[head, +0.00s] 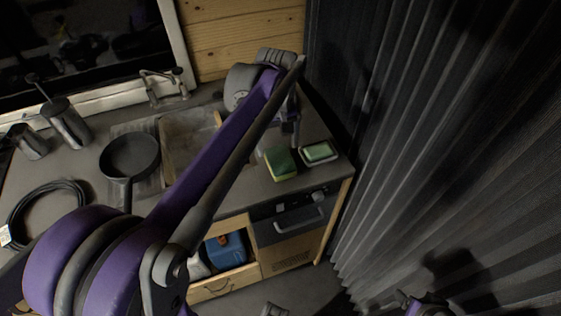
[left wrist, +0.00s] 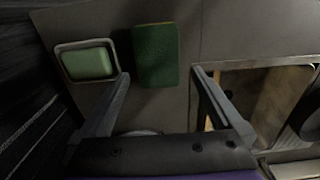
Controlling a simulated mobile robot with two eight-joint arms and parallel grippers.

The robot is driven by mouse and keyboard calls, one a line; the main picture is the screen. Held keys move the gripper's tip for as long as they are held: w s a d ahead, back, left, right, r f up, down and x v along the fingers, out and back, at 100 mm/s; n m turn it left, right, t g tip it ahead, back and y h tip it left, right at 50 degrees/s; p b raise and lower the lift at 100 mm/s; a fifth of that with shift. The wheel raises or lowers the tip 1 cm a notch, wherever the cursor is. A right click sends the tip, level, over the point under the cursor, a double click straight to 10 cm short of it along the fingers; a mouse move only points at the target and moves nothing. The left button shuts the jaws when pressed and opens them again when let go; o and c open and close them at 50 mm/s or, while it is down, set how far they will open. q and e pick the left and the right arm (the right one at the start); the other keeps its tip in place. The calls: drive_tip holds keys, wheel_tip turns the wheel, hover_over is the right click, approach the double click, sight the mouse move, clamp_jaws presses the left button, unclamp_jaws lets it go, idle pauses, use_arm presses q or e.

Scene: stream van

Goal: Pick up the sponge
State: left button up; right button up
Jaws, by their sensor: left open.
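The sponge (head: 281,164), green on top with a yellow side, lies on the grey counter near its front right edge. In the left wrist view the sponge (left wrist: 155,55) shows its green face, ahead of my fingers. My left gripper (head: 279,138) is above the counter just behind the sponge, partly hidden by my own arm. In the left wrist view my left gripper (left wrist: 161,75) is open and empty, its two fingers spread wider than the sponge. The sponge appears to lie between the lines of the fingers, nearer the left one.
A soap dish (head: 333,157) with a pale green soap bar (head: 317,151) stands close right of the sponge. A sink (head: 175,150) and a dark pan (head: 130,156) are to the left. A dark curtain (head: 430,150) hangs at the right.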

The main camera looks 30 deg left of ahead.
sight(279, 157)
use_arm(q)
drive_tip(key=f, duration=0.4)
drive_tip(key=shift+w+d+f, duration=0.1)
drive_tip(key=shift+d+f, duration=0.1)
drive_tip(key=shift+f, duration=0.1)
drive_tip(key=c, duration=1.3)
wheel_tip(279, 157, up, 10)
drive_tip(key=shift+r, duration=0.1)
drive_tip(key=o, duration=0.9)
drive_tip(key=c, duration=0.6)
drive_tip(key=shift+c, duration=0.2)
